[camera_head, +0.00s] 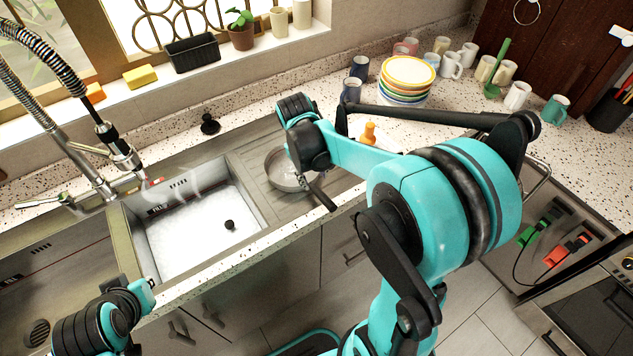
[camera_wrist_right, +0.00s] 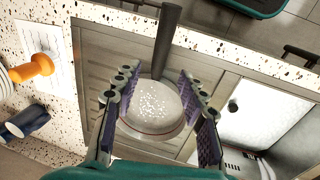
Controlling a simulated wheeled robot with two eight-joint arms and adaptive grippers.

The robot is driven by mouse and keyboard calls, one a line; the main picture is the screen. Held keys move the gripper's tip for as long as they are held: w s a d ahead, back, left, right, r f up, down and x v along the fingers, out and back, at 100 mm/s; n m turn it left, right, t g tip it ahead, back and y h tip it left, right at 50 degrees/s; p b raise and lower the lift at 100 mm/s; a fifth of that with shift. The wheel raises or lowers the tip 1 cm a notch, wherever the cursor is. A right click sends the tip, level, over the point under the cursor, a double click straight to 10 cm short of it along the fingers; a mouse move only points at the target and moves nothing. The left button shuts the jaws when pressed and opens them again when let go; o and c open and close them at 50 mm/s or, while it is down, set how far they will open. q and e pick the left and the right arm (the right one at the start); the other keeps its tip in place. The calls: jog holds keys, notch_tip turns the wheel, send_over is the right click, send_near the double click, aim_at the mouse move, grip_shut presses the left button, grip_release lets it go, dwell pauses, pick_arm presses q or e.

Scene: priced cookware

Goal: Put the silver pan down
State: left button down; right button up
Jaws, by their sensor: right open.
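The silver pan (camera_head: 284,172) rests on the ridged drainboard right of the sink, partly hidden behind my right wrist in the head view. Its dark handle (camera_head: 321,197) points toward the counter's front edge. In the right wrist view the round pan (camera_wrist_right: 153,108) lies between the fingers of my right gripper (camera_wrist_right: 158,76), with the handle (camera_wrist_right: 167,40) running up and away. The right gripper is open, its two fingers apart on either side of the pan. Of my left arm, only part shows at the lower left in the head view; its fingers cannot be seen.
The sink basin (camera_head: 195,235) is left of the pan, with a spring faucet (camera_head: 120,150) over it. The drainboard (camera_head: 262,202) beside the pan is bare.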

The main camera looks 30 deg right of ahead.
jog(key=s+a+r+t+y, duration=0.1)
jog(key=s+a+r+t, duration=0.2)
jog(key=s, duration=0.3)
jog(key=s+a+r+m+t+y, duration=0.1)
jog(key=s+a+r+t, duration=0.2)
jog(key=s+a, duration=0.3)
jog(key=shift+r+t, duration=0.25)
jog(key=shift+t, duration=0.15)
notch_tip(320, 180, down, 7)
jog(key=b, duration=0.6)
jog(key=shift+b, duration=0.35)
jog(key=shift+s+f, duration=0.1)
